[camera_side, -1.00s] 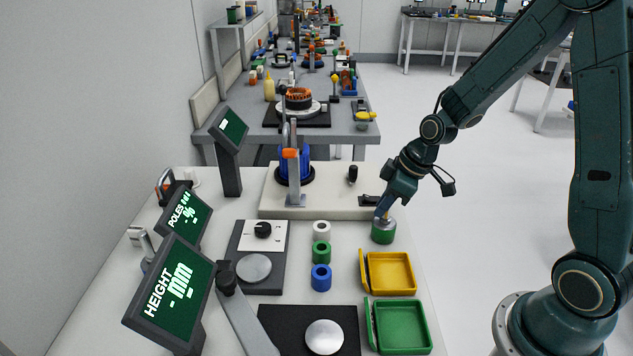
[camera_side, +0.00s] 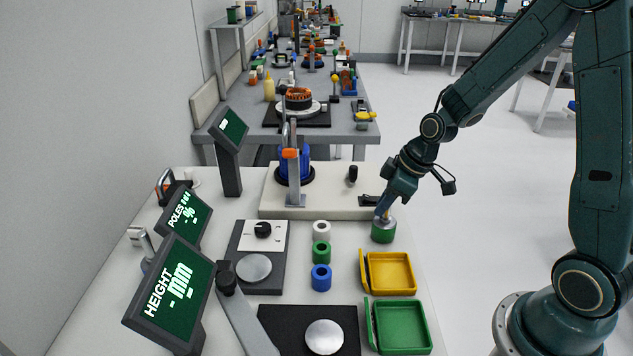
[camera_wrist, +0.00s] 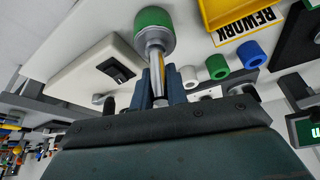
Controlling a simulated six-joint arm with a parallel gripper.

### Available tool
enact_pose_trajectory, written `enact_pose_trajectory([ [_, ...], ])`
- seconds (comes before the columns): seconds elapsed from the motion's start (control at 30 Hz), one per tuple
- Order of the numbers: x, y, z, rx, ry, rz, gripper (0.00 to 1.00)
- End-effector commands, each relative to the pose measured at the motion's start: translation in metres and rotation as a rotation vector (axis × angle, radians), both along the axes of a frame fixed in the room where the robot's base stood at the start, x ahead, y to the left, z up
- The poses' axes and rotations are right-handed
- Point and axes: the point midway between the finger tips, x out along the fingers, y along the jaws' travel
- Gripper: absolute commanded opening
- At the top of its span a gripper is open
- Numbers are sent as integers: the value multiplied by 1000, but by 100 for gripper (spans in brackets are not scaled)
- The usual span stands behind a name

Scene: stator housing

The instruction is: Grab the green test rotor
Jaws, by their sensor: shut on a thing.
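The green test rotor (camera_side: 383,232) is a green cylinder with a metal top and a shaft. It stands upright on the white bench near the right edge, behind the yellow tray. My gripper (camera_side: 382,213) reaches down to it from above and is shut on its shaft. In the wrist view the green rotor (camera_wrist: 154,22) lies beyond the fingertips, and its silver shaft runs between the two fingers of my gripper (camera_wrist: 157,75). Its underside is hidden.
A yellow tray (camera_side: 364,272) and a green tray (camera_side: 372,328) stand in front of the rotor. White (camera_side: 321,229), green (camera_side: 321,250) and blue (camera_side: 321,276) rings stand to its left. A pale raised plate (camera_side: 330,208) lies behind. Bare bench surrounds the rotor.

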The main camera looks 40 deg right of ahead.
Motion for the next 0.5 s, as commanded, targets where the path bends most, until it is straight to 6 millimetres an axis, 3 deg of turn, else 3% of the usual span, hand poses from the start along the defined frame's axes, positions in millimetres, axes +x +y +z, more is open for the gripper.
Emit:
enact_pose_trajectory([
  [0.27, 2, 0, 20, -1, -7, 0, 0],
  [0.5, 2, 0, 52, -2, -12, 0, 0],
])
